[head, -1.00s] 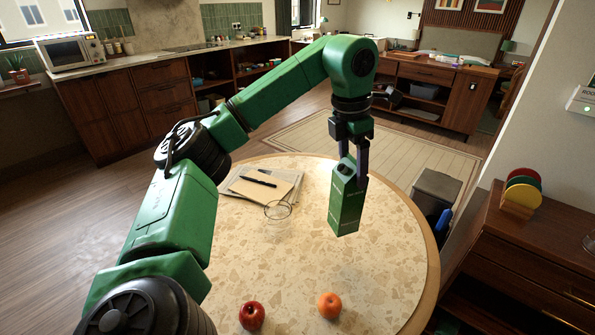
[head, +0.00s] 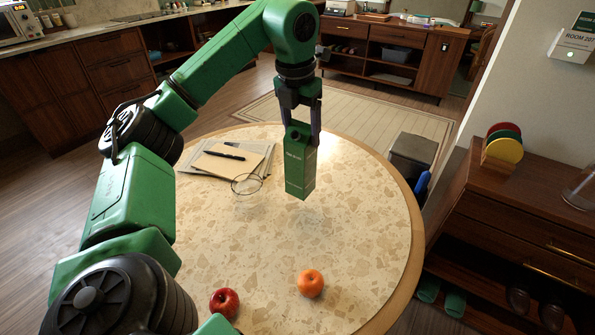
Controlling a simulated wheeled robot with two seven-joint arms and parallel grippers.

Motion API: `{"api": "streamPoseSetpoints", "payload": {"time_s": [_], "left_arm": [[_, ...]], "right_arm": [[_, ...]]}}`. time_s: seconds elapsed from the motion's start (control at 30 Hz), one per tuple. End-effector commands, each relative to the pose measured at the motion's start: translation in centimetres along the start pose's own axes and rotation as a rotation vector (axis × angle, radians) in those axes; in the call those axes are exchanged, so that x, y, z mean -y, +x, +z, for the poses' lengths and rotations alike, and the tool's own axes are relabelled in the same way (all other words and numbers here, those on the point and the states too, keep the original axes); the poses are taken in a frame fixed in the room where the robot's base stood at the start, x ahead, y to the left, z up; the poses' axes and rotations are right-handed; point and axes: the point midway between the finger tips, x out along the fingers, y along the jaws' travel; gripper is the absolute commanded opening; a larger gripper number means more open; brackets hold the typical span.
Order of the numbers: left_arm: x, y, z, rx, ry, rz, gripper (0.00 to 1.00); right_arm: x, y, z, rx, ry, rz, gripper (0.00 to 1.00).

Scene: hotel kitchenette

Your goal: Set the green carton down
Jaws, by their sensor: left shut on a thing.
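The green carton (head: 301,172) is upright, with its top between the fingers of my left gripper (head: 301,130). The gripper points down and is shut on it. The carton is over the round speckled table (head: 370,235), toward its far side. It seems to be a little above the top, with a faint shadow below it, but I cannot tell the exact gap. My right gripper is not in view.
A red apple (head: 224,302) and an orange (head: 311,283) are at the table's near side. Glasses (head: 247,184) and a notepad (head: 222,161) with a black pen (head: 225,154) lie left of the carton. The tabletop right of the carton is clear. A grey bin (head: 410,158) stands beyond the table's right edge.

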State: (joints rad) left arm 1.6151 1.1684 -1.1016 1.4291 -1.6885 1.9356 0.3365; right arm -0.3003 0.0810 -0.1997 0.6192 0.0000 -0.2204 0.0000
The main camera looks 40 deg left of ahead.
Motion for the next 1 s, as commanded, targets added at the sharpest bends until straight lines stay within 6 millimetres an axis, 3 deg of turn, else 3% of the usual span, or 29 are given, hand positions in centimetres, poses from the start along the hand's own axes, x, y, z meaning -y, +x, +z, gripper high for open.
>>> {"api": "streamPoseSetpoints", "payload": {"time_s": [0.1, 0.47, 0.83, 0.87, 0.93, 1.0], "left_arm": [[-0.1, 3.3, -0.6, -0.003, -0.001, 0.001, 0.00], [0.0, 8.9, -1.4, -0.002, 0.001, -0.001, 0.00], [0.0, 9.8, -1.5, 0.001, 0.001, -0.001, 0.00], [0.0, 9.9, -1.6, 0.000, 0.001, -0.001, 0.74], [0.0, 9.8, -1.5, 0.000, 0.001, -0.001, 1.00], [0.0, 9.8, -1.5, 0.000, 0.001, -0.001, 1.00]], "right_arm": [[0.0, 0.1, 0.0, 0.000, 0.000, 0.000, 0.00], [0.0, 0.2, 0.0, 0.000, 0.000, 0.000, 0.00], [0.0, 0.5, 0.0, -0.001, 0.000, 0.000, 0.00], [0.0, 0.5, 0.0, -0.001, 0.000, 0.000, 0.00], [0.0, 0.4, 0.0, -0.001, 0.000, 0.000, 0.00], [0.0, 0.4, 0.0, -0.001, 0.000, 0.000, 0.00]]}}
